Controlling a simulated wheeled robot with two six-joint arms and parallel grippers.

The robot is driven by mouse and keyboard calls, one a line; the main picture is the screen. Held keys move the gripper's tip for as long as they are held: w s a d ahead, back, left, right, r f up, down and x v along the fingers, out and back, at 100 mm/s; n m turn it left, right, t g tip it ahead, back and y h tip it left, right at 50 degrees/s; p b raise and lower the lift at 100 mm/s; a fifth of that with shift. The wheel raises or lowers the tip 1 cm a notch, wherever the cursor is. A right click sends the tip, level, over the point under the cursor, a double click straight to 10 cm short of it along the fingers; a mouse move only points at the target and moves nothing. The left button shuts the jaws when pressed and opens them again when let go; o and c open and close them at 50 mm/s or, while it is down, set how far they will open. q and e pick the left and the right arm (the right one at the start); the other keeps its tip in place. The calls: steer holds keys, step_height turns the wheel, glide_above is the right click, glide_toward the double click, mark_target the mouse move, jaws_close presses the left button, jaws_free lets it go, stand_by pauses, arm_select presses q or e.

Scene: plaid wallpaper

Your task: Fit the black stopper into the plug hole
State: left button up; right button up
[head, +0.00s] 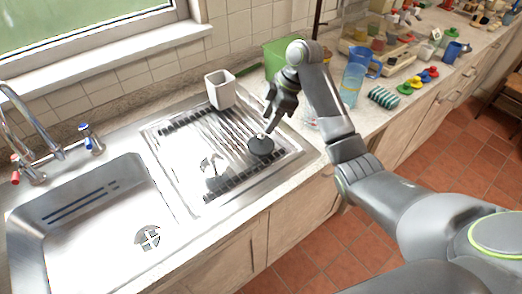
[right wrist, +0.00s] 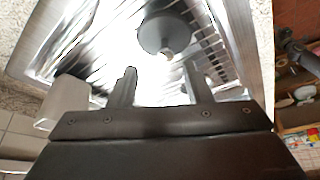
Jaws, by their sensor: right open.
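The black stopper (head: 261,147) is a round dark disc with a small pale knob on top. It lies on the ribbed metal drainboard (head: 166,160), right of the sink. My right gripper (head: 271,122) is above the stopper, pointing down. In the right wrist view the stopper (right wrist: 164,36) shows beyond the open fingers (right wrist: 160,80), with its knob roughly in line with the gap between them. The plug hole (head: 148,238) is in the floor of the sink basin at the lower left, uncovered. My left gripper is not in view.
A white cup (head: 220,90) stands at the drainboard's back edge, left of my right gripper. A green box (head: 284,55) is behind the gripper. Taps (head: 90,140) line the sink's back. Jugs, a striped sponge (head: 383,97) and small coloured items fill the right counter.

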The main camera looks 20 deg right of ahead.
mark_target(261, 134)
steer(key=shift+a+f, duration=0.3)
steer(key=shift+f, duration=0.3)
steer(key=shift+a+f, duration=0.2)
steer(key=shift+f, duration=0.05)
steer(key=x, duration=0.1)
steer(key=p+x, duration=0.1)
steer(key=x, duration=0.1)
steer(key=shift+s+a+f+p, duration=0.15)
steer(key=shift+s+f+p, duration=0.15)
steer(key=shift+p, duration=0.1)
steer(key=shift+w+a+f, duration=0.1)
steer(key=shift+a+f, duration=0.05)
steer(key=shift+f, duration=0.25)
jaws_close()
